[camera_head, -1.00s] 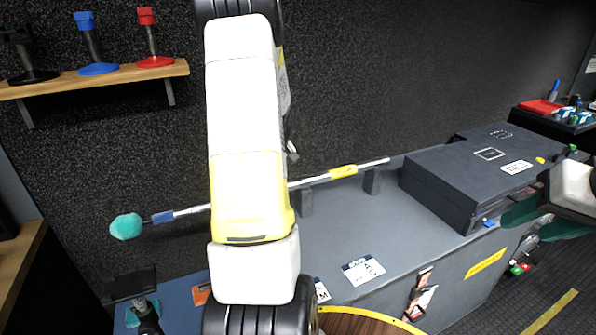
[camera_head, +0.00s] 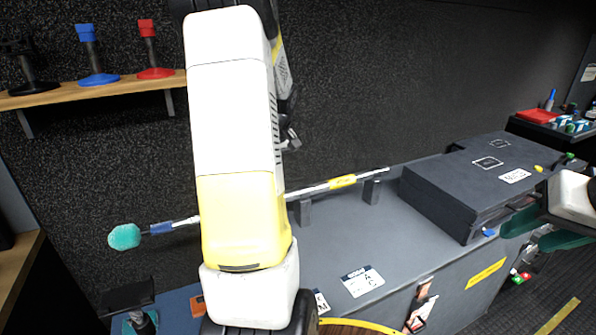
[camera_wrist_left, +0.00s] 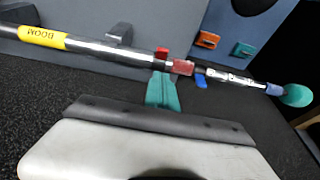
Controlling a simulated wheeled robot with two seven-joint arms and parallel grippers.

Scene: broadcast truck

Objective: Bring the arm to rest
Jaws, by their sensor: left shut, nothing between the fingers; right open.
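My left arm (camera_head: 235,130) stands large in the middle of the head view, where its gripper cannot be made out. In the left wrist view, my left gripper (camera_wrist_left: 162,90) shows green fingers shut with nothing between them. The fingertips appear close to the boom pole (camera_wrist_left: 95,47) in the picture; whether they touch it is unclear. The pole has a yellow label and a teal foam end (camera_wrist_left: 297,95). In the head view it lies on dark supports along the wall, partly hidden by my arm. My right gripper (camera_head: 527,232) is open and empty at the right edge.
A dark grey case (camera_head: 460,190) sits on the grey counter (camera_head: 330,240), with a white card (camera_head: 362,281) in front. A wooden shelf (camera_head: 95,90) with black, blue and red stands is at upper left. A red item (camera_head: 536,116) lies at the far right.

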